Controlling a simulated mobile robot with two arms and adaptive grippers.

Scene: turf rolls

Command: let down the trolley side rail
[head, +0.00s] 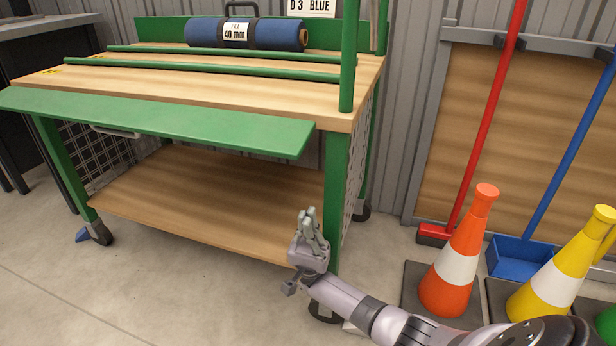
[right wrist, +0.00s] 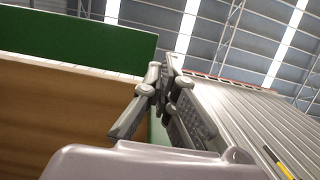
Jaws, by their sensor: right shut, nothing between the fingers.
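The trolley has a wooden top (head: 200,88) on green legs. Its green side rail (head: 160,118) is a long flat board along the near edge of the top. It slopes outward and down from that edge rather than standing upright. My right gripper (head: 312,216) is shut and empty, fingers pointing up, below the rail's right end and near the front right leg (head: 337,190). The closed fingers (right wrist: 165,90) also show in the right wrist view, beside a green board (right wrist: 75,45) at upper left. My left gripper is not in view.
A blue turf roll (head: 275,34) lies at the back of the top, behind two green bars. A green post (head: 348,60) stands at the right corner. An orange cone (head: 460,255) and yellow cone (head: 565,270) stand right of my arm. The lower shelf (head: 210,195) is bare.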

